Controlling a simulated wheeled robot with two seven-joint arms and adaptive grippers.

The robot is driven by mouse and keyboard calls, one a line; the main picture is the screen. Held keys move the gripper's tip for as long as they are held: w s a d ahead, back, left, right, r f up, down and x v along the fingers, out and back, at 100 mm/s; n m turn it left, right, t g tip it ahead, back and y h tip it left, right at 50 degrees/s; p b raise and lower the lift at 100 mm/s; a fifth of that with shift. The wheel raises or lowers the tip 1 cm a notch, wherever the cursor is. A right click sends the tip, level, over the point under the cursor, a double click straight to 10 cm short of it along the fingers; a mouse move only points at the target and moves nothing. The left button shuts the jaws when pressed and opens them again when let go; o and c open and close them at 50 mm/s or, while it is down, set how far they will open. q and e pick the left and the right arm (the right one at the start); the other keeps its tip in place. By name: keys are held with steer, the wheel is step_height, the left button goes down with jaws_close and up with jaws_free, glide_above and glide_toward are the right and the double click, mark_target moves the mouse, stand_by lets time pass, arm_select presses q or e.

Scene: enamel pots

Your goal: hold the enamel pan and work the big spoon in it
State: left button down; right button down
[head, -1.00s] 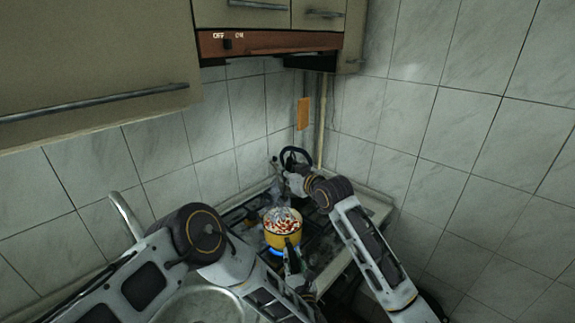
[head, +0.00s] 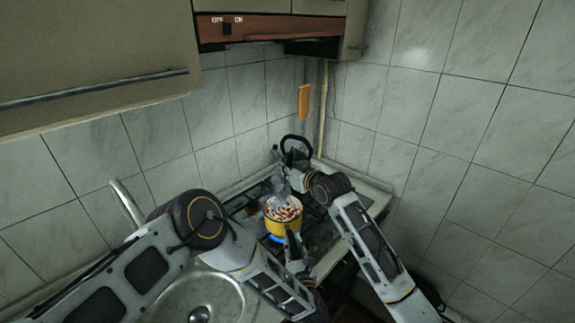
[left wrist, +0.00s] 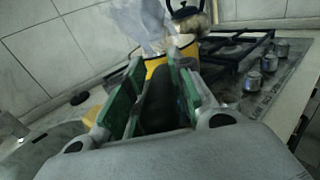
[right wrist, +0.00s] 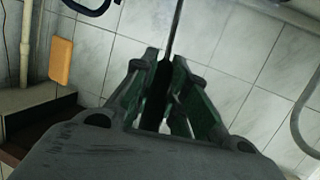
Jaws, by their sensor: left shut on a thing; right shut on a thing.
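The yellow enamel pan (head: 283,225) stands on the hob over a blue flame, with red and white food in it and grey steam above. It also shows in the left wrist view (left wrist: 155,66). My left gripper (head: 292,240) is shut on the pan's black handle (left wrist: 160,100), on the near side of the pan. My right gripper (head: 284,182) is above and behind the pan. In the right wrist view it is shut on the thin dark shaft of the big spoon (right wrist: 175,32). The spoon's bowl cannot be made out in the head view.
A dark kettle (left wrist: 186,12) with a round black handle (head: 296,146) stands at the back of the hob. Hob knobs (left wrist: 268,62) line one edge. A round metal sink (head: 205,290) and a tap (head: 127,203) lie left. An orange board (head: 304,101) hangs in the tiled corner.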

step_height(320, 180, down, 9)
stand_by(0.7)
steer(key=shift+d, duration=0.1)
stand_by(0.4)
